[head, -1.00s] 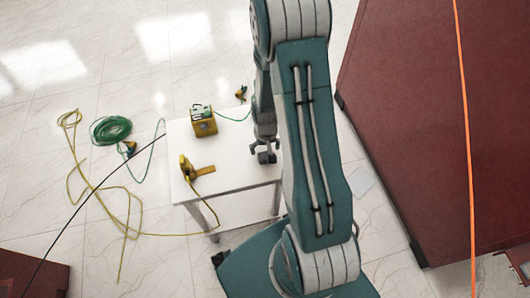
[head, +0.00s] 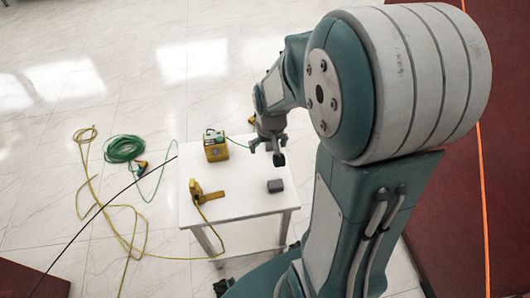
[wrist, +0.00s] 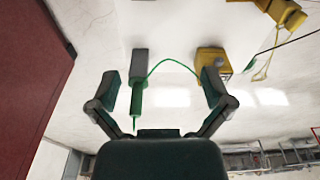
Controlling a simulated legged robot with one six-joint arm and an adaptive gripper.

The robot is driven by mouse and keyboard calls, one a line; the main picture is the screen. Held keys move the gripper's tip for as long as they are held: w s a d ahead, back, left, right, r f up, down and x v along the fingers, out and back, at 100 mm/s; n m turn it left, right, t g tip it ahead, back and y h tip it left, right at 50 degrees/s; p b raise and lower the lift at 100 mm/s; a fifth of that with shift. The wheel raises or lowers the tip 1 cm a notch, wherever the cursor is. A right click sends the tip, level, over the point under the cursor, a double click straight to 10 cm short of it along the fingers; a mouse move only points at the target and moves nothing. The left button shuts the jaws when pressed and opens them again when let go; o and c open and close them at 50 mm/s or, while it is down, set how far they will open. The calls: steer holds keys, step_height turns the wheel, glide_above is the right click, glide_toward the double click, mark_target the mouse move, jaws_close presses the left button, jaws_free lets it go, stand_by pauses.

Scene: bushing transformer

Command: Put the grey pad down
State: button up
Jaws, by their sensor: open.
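The grey pad (head: 275,185) is a small dark grey block lying on the white table (head: 235,205), near its right edge. In the wrist view the grey pad (wrist: 139,62) shows beyond the fingers, nearer the left one. My gripper (head: 267,153) hangs above the table, behind the pad in the head view and apart from it. In the wrist view my gripper (wrist: 162,88) has its fingers spread wide with nothing held between them.
A yellow box (head: 215,146) with a green cable stands at the table's back left. A yellow clamp (head: 204,192) lies at the front left. Green and yellow cables lie on the floor at left.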

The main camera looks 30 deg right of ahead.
steer(key=s+a+r+n+t, duration=0.1)
steer(key=s+a+r+t, duration=0.1)
steer(key=s+a+r, duration=0.2)
steer(key=s+a+r+n+t, duration=0.1)
steer(key=s+a+r, duration=0.3)
steer(key=s+r, duration=0.5)
step_height(320, 180, up, 4)
steer(key=shift+r+t, duration=0.1)
steer(key=shift+t, duration=0.5)
steer(key=shift+w, duration=0.15)
